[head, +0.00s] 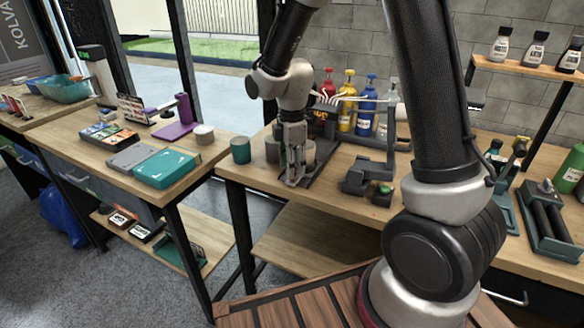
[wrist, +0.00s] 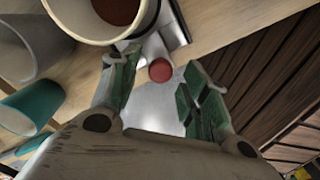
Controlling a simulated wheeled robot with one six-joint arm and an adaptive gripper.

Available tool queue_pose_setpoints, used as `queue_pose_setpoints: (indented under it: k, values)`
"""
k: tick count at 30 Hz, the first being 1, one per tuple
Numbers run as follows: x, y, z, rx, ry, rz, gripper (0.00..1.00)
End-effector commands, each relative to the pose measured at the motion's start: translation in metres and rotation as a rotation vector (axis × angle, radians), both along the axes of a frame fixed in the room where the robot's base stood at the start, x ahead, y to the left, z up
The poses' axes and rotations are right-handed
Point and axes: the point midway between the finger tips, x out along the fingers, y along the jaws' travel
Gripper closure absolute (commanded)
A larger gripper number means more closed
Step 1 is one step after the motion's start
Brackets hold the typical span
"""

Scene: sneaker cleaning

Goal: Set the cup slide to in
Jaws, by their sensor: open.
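In the wrist view, a round red knob (wrist: 160,70) sits on a pale metal slide (wrist: 155,118). My gripper (wrist: 163,64) is open, with one green-padded finger on each side of the knob. A gap shows on both sides, and contact cannot be told. A pale cup with brown contents (wrist: 112,12) stands just beyond the left finger. In the head view, my gripper (head: 291,180) points down at the front of the workbench, in front of the machine's dark frame (head: 324,160). It hides most of the slide there.
A teal cup (head: 240,151) and a grey cup (head: 272,150) stand left of my gripper. Coloured bottles (head: 347,103) stand behind it. A dark device (head: 366,178) stands to its right. The bench's front edge is close by.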

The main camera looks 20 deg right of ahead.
Motion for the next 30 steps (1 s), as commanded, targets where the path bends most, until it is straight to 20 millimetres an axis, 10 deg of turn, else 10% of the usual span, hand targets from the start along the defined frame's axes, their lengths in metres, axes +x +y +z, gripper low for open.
queue_pose_setpoints:
  k: [11,19,30]
  values:
    - [0.000,0.000,-0.012,0.000,0.000,-0.001,0.54]
    - [0.000,0.000,-0.012,0.000,0.000,-0.001,0.98]
    - [0.020,-0.019,-0.012,0.000,-0.001,-0.006,1.00]
